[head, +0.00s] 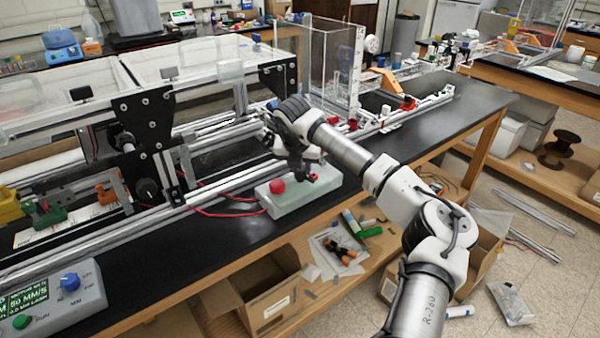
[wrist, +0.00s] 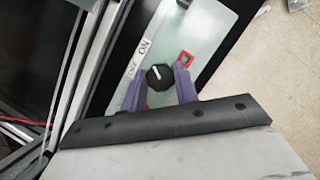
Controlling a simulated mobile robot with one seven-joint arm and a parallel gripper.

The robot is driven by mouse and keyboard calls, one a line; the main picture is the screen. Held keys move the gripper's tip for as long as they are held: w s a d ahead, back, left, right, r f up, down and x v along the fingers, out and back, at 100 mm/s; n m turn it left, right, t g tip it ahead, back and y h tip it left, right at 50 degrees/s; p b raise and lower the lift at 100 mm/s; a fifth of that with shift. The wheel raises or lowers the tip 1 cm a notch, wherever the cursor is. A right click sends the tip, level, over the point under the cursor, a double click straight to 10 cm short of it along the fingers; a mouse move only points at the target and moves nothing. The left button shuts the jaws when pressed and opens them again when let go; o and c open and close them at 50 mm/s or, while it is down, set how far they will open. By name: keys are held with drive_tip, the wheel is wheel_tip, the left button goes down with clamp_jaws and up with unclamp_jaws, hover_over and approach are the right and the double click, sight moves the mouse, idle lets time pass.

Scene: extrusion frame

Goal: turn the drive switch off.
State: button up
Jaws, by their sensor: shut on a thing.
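The drive switch is a black round knob (wrist: 160,78) with a white pointer line, on a pale grey-green box (head: 290,203). In the wrist view the pointer leans up and slightly left, roughly towards the printed ON label (wrist: 145,47). The OFF label (wrist: 132,69) is printed to its lower left. My gripper (head: 312,174) reaches down over the box in the head view. In the wrist view its two purple fingers are on either side of the knob and shut on it. The knob is mostly hidden by my gripper in the head view.
A red button (head: 277,187) is on the same box, left of my gripper. An aluminium extrusion frame (head: 185,160) runs behind the box. A control panel (head: 48,300) with blue and green knobs is at the lower left. The black bench edge is just in front.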

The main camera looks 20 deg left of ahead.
drive_tip(key=n+y+b, duration=0.1)
drive_tip(key=n+b, duration=0.2)
drive_tip(key=shift+d+f+n, duration=0.1)
drive_tip(key=shift+n, duration=0.2)
drive_tip(key=n+g+y, duration=0.1)
drive_tip(key=n, duration=0.2)
drive_tip(key=shift+w+n+y+b, duration=0.1)
drive_tip(key=shift+n+y+b, duration=0.2)
drive_tip(key=shift+b, duration=0.1)
drive_tip(key=n, duration=0.1)
drive_tip(key=n+g, duration=0.1)
drive_tip(key=n, duration=0.1)
drive_tip(key=n+y+p, duration=0.1)
drive_tip(key=shift+r+g, duration=0.25)
drive_tip(key=shift+g, duration=0.05)
drive_tip(key=shift+w+n+g+y+p, duration=0.1)
drive_tip(key=shift+n+g+y+p, duration=0.4)
drive_tip(key=shift+n, duration=1.5)
drive_tip(key=shift+f, duration=0.1)
drive_tip(key=o, duration=1)
drive_tip(key=shift+h, duration=0.3)
